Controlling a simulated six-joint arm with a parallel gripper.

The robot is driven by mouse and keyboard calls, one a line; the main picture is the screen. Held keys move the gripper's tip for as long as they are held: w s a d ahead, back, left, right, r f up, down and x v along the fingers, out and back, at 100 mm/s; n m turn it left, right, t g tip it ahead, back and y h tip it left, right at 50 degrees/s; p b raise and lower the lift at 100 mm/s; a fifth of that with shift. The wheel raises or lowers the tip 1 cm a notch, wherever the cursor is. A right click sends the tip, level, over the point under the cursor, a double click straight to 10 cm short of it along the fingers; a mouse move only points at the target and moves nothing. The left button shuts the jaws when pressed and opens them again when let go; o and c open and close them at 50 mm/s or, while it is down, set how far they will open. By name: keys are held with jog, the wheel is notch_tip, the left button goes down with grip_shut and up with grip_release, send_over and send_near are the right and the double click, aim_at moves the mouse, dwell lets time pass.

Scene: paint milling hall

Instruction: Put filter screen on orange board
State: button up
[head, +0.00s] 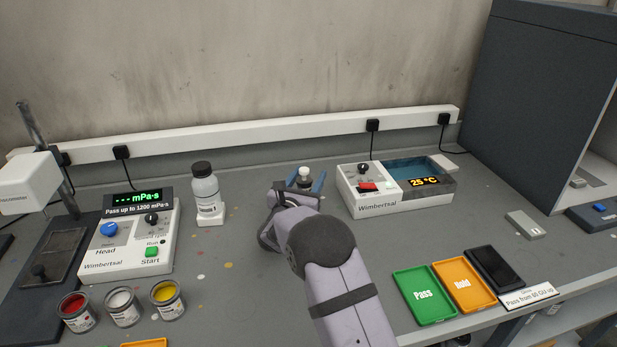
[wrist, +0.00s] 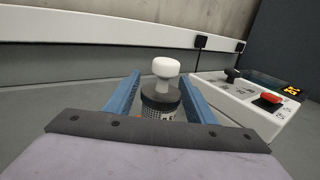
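The filter screen seems to be the small mesh cylinder with a black collar and a white knob (wrist: 165,70); it stands upright at the back of the bench. In the head view its knob end (head: 305,173) shows between my fingers, its lower part hidden. My gripper (wrist: 162,84) is open, its blue fingers on either side of the cylinder, with gaps visible; the fingers also show in the head view (head: 308,182). The orange board (head: 461,286), labelled "Hold", lies empty at the right front. Another orange edge (head: 145,343) shows at the bottom left.
A water bath (head: 380,208) reading 25 °C stands right of my gripper. A green "Pass" board (head: 424,296) and a dark device (head: 497,268) flank the orange board. A bottle (head: 207,200), viscometer and paint cans (head: 122,308) stand left. Bench between is clear.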

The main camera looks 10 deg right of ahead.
jog(key=shift+r, duration=0.2)
jog(key=shift+s+a+f, duration=0.1)
jog(key=shift+s+a, duration=0.05)
jog(key=shift+s, duration=0.05)
jog(key=b+v, duration=0.2)
jog(key=v, duration=0.9)
jog(key=shift+s+a+b, duration=0.2)
jog(key=shift+s+b, duration=0.05)
jog(key=shift+b, duration=0.05)
